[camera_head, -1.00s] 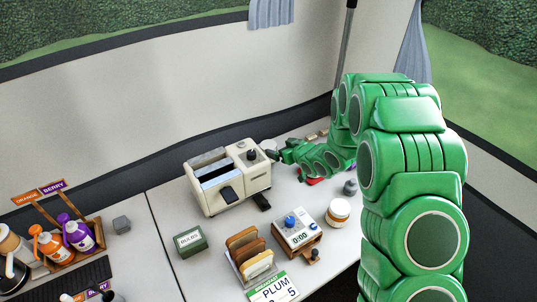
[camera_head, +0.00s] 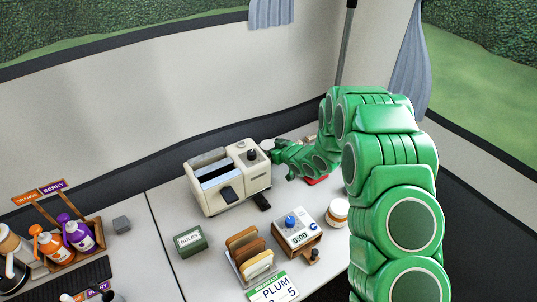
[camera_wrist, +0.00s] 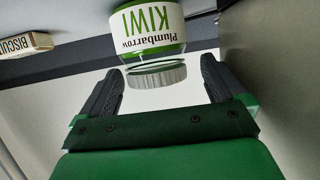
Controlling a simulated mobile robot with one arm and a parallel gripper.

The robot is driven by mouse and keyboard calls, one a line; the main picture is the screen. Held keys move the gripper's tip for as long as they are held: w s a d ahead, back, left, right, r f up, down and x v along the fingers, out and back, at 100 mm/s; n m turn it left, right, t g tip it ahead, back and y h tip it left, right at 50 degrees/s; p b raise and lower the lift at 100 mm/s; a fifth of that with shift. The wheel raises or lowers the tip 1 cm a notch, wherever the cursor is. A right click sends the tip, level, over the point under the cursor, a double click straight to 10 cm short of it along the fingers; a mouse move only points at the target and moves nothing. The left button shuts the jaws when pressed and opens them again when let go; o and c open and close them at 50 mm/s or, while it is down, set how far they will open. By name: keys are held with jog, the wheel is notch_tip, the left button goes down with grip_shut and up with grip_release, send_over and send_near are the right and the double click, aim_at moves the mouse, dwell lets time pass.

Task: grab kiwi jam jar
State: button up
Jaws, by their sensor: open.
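The kiwi jam jar (camera_wrist: 150,28) shows in the wrist view, upside down in the picture, with a white and green label reading "Plumbarrow KIWI" and a pale ridged lid (camera_wrist: 158,75). My gripper (camera_wrist: 162,68) is open, with one dark finger on each side of the lid and a gap on both sides. Whether any finger touches the jar cannot be told. In the head view my green arm reaches behind the right end of the cream toaster (camera_head: 225,190). The jar and fingertips are hidden or too small to make out there.
A biscuit box (camera_wrist: 25,43) lies left in the wrist view. A red thing (camera_head: 317,181) lies beneath my wrist. An orange-labelled jar (camera_head: 338,211), a timer box (camera_head: 297,235), a toast rack (camera_head: 250,262) and a green rules box (camera_head: 189,240) stand in front of the toaster.

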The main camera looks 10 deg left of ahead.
aim_at(269, 146)
jog(key=shift+x, duration=1.85)
jog(key=shift+w+d, duration=0.1)
jog(key=shift+w, duration=0.1)
jog(key=c, duration=1.3)
jog(key=shift+r, duration=0.15)
